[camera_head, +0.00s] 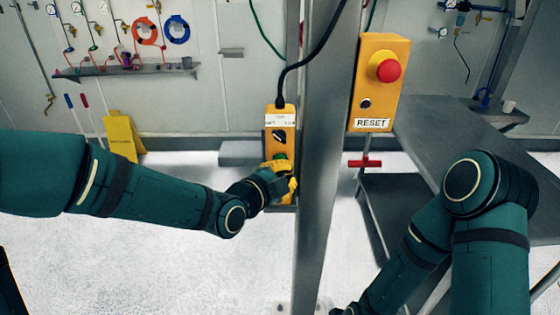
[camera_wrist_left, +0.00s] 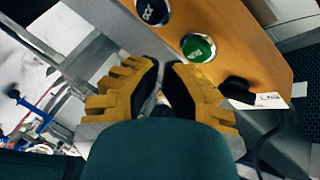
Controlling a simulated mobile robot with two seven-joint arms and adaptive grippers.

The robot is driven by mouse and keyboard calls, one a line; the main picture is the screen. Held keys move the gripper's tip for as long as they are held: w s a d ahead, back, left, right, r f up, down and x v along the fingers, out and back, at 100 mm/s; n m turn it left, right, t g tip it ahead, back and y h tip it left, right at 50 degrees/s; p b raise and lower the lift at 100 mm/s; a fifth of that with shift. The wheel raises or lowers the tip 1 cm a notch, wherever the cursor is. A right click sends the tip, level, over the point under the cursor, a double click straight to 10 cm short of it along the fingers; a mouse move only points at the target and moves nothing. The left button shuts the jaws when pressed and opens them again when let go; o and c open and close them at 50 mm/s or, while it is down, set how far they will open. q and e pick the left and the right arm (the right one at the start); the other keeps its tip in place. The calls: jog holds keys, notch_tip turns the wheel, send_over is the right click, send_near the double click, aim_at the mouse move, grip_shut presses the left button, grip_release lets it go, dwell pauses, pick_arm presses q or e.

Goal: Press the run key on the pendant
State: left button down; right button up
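The yellow pendant (camera_head: 291,137) hangs from a black cable, left of the metal post in the head view. Its orange face (camera_wrist_left: 245,55) fills the upper right of the left wrist view, with a green key (camera_wrist_left: 198,48) and a dark key (camera_wrist_left: 153,12) marked with letters. The green key also shows just above my left gripper (camera_head: 281,169) in the head view. In the left wrist view my left gripper (camera_wrist_left: 161,70) has its yellow-padded fingertips together, just below the green key. Contact with the key cannot be told.
A metal post (camera_head: 325,170) stands right beside the pendant. A yellow box with a red button (camera_head: 389,70) and a RESET label is to its right. A grey table (camera_head: 470,130) stands at the right. A yellow floor sign (camera_head: 122,136) is behind on the left.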

pick_arm(q)
jog(key=shift+w, duration=0.4)
jog(key=shift+w+b, duration=0.45)
jog(key=shift+b, duration=0.1)
dwell(0.7)
jog(key=shift+s, duration=0.1)
jog(key=shift+s+b, duration=0.2)
jog(key=shift+b, duration=0.1)
jog(key=shift+s+b, duration=0.35)
jog(key=shift+s, duration=0.2)
jog(key=shift+s, duration=0.1)
jog(key=s+b, duration=0.2)
jog(key=s, duration=0.3)
